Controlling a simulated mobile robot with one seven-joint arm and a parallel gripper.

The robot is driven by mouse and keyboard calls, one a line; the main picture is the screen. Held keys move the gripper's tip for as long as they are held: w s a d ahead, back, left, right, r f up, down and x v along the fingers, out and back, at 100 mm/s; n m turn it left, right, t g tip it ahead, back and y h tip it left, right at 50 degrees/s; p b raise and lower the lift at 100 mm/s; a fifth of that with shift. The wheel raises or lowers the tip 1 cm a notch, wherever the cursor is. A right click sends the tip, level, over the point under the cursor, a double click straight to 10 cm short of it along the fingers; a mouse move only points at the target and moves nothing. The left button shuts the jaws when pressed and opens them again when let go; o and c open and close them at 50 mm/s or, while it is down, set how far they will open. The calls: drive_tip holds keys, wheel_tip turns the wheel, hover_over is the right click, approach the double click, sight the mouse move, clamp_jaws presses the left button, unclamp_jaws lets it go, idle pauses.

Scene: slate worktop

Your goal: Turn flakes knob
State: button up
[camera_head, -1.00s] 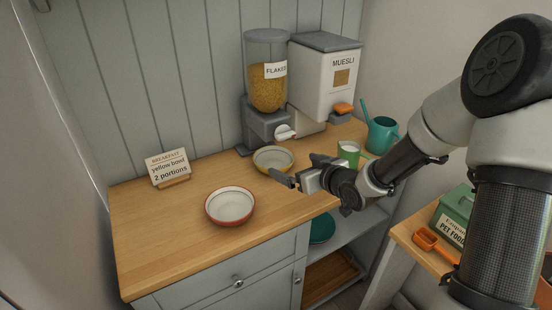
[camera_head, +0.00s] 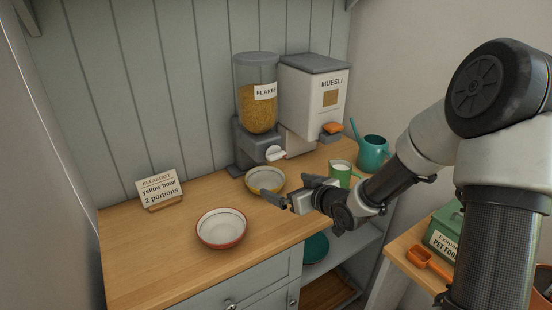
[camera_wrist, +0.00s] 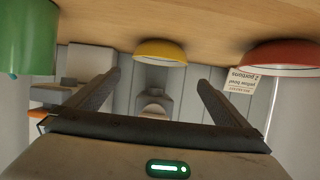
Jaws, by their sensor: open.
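The flakes dispenser (camera_head: 257,108) stands at the back of the worktop, its clear hopper filled with golden flakes. Its white knob (camera_head: 275,153) sits low on the front of the grey base. The yellow bowl (camera_head: 265,180) is in front of that base and looks empty; it also shows in the wrist view (camera_wrist: 160,52), which is upside down. My gripper (camera_head: 275,198) is open and empty, just in front of the yellow bowl and apart from the knob. In the wrist view the jaws (camera_wrist: 155,82) are spread, with the dispenser base (camera_wrist: 153,90) between them in the distance.
The muesli dispenser (camera_head: 312,95) with an orange handle adjoins on the right. A green mug (camera_head: 340,172) stands close by my wrist, a teal watering can (camera_head: 373,152) behind it. A red-rimmed bowl (camera_head: 221,229) and a breakfast card (camera_head: 160,190) are left; the left worktop is clear.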

sight(279, 156)
idle(0.3)
drive_tip(key=shift+d, duration=0.15)
drive_tip(key=c, duration=0.3)
drive_tip(key=shift+t+y, duration=0.5)
drive_tip(key=shift+t, duration=0.4)
drive_tip(key=s+d+r+b, duration=0.1)
drive_tip(key=b, duration=0.1)
drive_tip(key=s+d+r+b, duration=0.1)
drive_tip(key=d+b, duration=0.1)
drive_tip(key=shift+s+d, duration=0.15)
drive_tip(key=shift+s, duration=0.2)
drive_tip(key=c, duration=0.6)
drive_tip(key=s+d+r+t+y+b, duration=0.2)
drive_tip(key=s+d+r+b, duration=0.15)
drive_tip(key=s+r, duration=0.2)
drive_tip(key=x, duration=0.5)
drive_tip(key=b+x, duration=0.1)
drive_tip(key=x, duration=0.5)
drive_tip(key=a+b+x, duration=0.1)
drive_tip(key=x, duration=0.4)
drive_tip(key=shift+a+f, duration=0.2)
drive_tip(key=shift+f, duration=0.15)
drive_tip(key=c, duration=1)
